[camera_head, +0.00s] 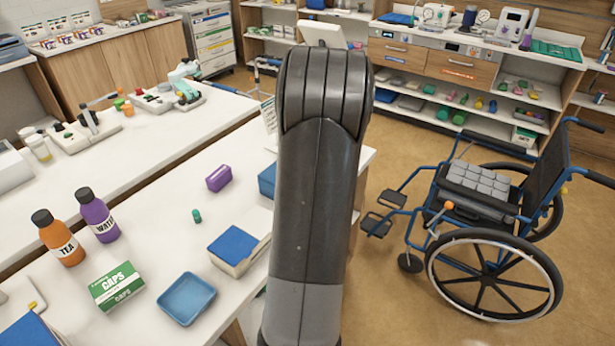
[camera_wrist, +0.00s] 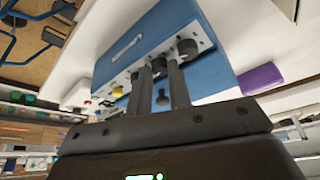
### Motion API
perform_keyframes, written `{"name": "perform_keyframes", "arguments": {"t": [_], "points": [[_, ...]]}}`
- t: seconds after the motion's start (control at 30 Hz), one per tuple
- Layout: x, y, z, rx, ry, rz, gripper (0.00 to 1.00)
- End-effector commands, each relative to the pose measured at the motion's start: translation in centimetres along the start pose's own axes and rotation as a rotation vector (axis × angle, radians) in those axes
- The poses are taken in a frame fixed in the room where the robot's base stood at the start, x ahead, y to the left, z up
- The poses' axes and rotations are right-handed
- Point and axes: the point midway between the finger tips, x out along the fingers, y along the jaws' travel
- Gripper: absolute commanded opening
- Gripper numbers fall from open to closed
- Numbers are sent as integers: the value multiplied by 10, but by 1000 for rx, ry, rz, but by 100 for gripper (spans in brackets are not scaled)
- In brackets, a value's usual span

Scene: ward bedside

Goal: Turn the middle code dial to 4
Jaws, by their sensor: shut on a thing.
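The blue code box (camera_wrist: 160,32) fills the upper middle of the wrist view, with a pale front panel (camera_wrist: 117,79) carrying dark round dials. One dial (camera_wrist: 187,48) shows clear of my fingers on the right. My gripper (camera_wrist: 159,66) reaches the panel with its two fingers around the dial in the middle, shut on it. That middle dial is mostly hidden between the fingertips, and I cannot read any digits. A dark keyhole-like shape shows between the fingers lower down. In the head view only a part of a blue box (camera_head: 267,180) shows behind my arm, and my gripper is hidden.
A purple box (camera_head: 219,178) stands near the code box, also in the wrist view (camera_wrist: 260,77). A blue-topped box (camera_head: 235,247), blue tray (camera_head: 187,299), green caps box (camera_head: 117,286) and two bottles (camera_head: 97,215) share the white table. A wheelchair (camera_head: 500,220) stands right.

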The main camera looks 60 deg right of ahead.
Motion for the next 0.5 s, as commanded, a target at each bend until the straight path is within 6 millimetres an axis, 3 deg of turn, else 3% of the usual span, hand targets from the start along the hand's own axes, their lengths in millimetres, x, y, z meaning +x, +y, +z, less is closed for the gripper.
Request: {"name": "perform_keyframes", "arguments": {"t": [0.5], "points": [[1,-7,-2,439,-1,186,0]]}}
